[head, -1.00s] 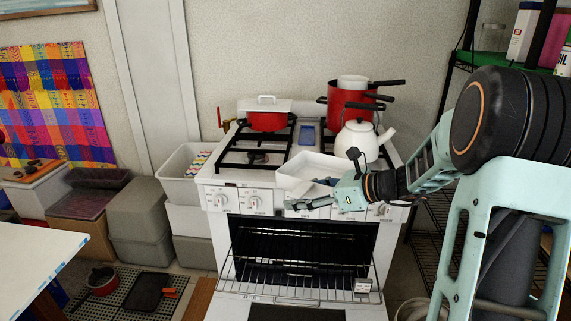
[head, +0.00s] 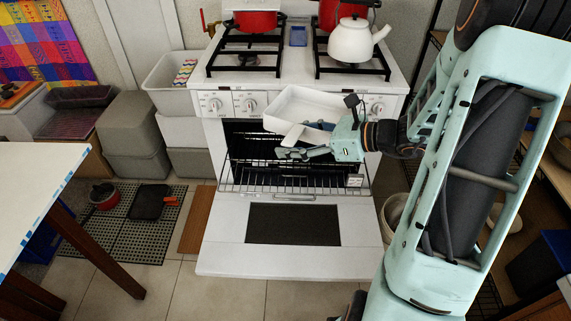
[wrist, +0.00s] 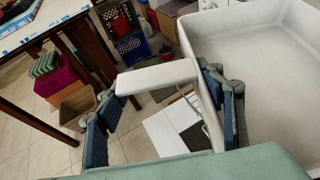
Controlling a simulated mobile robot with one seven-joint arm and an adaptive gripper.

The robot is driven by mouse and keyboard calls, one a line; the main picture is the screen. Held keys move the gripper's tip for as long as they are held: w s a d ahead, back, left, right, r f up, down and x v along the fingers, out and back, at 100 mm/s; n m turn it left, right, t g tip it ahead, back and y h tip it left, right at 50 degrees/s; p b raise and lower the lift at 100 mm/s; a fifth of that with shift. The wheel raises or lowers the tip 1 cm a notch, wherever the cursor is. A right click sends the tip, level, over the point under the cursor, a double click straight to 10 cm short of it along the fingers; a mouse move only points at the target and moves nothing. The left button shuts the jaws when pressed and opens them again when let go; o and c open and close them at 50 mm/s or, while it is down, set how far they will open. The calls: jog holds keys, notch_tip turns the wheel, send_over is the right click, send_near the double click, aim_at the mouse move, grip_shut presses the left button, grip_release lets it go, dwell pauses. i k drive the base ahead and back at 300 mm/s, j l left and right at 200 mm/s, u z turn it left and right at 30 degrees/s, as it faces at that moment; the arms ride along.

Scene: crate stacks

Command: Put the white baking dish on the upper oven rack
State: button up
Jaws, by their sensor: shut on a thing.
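The white baking dish (head: 300,106) is held tilted in front of the open oven, just below the stovetop's front edge. My gripper (head: 302,148) is shut on it at its near side; in the wrist view the dish (wrist: 265,75) fills the right, and its white handle (wrist: 158,77) reaches across between the fingers (wrist: 165,112). A wire oven rack (head: 235,185) sticks out of the oven below the dish. More rack wires (head: 245,135) show inside the dark oven, partly hidden by the dish and gripper. I cannot tell the rack levels clearly.
The oven door (head: 225,250) is folded down in front. A white kettle (head: 352,42) and red pots stand on the stovetop (head: 300,75). A white table (head: 25,185) is at left, a wire shelf at right. Tiled floor is free before the door.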

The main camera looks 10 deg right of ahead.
aim_at(273, 163)
jog(key=k+j+u, duration=0.2)
jog(key=j, duration=0.4)
jog(key=j+u, duration=0.2)
jog(key=j, duration=0.4)
jog(key=i+j+u, duration=0.1)
jog(key=i+j, duration=0.25)
jog(key=i, duration=0.65)
